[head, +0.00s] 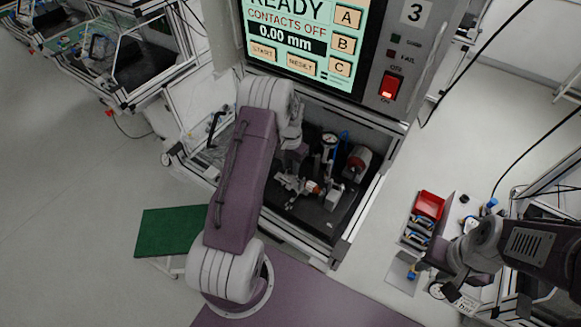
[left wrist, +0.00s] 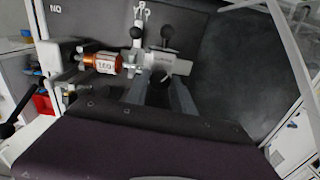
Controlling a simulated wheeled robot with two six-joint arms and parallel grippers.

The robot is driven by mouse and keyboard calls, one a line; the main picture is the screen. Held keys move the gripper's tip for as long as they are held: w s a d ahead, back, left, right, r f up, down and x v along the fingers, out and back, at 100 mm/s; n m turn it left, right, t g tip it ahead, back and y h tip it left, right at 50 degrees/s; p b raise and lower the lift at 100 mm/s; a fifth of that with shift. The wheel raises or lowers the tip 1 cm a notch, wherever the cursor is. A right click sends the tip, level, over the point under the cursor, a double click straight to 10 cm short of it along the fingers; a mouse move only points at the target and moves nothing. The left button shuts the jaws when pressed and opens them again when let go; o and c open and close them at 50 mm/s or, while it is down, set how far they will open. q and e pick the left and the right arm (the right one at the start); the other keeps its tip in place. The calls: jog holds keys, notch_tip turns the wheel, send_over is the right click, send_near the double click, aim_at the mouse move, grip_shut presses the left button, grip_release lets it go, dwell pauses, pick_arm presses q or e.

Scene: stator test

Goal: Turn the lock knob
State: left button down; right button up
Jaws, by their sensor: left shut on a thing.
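In the left wrist view, a round black lock knob (left wrist: 158,75) sits between the two grey fingers of my left gripper (left wrist: 158,88), which is shut on it. A copper stator (left wrist: 106,63) with a white label lies in the fixture to the left of the knob. A grey cylindrical fixture body (left wrist: 170,63) is just beyond the knob. In the head view, my left gripper (head: 291,180) is inside the test station, partly hidden by my arm, and the knob cannot be made out. My right gripper (head: 455,293) is at the lower right, far from the station; its jaws are unclear.
The station screen (head: 297,40) reads READY, CONTACTS OFF, 0.00 mm. A red switch (head: 389,87) is on its panel. A red bin (head: 429,204) is on the right; a green panel (head: 168,232) is on the left.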

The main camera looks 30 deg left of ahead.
aim_at(291, 168)
pick_arm(q)
jog(key=shift+w+r+m, duration=0.15)
jog(key=shift+w+m, duration=0.05)
jog(key=shift+m, duration=0.4)
jog(key=c, duration=1.1)
grip_release()
jog(key=shift+s+d, duration=0.1)
notch_tip(291, 168, up, 8)
jog(key=shift+r+b, duration=0.1)
jog(key=shift+b, duration=1.15)
jog(key=shift+r, duration=0.4)
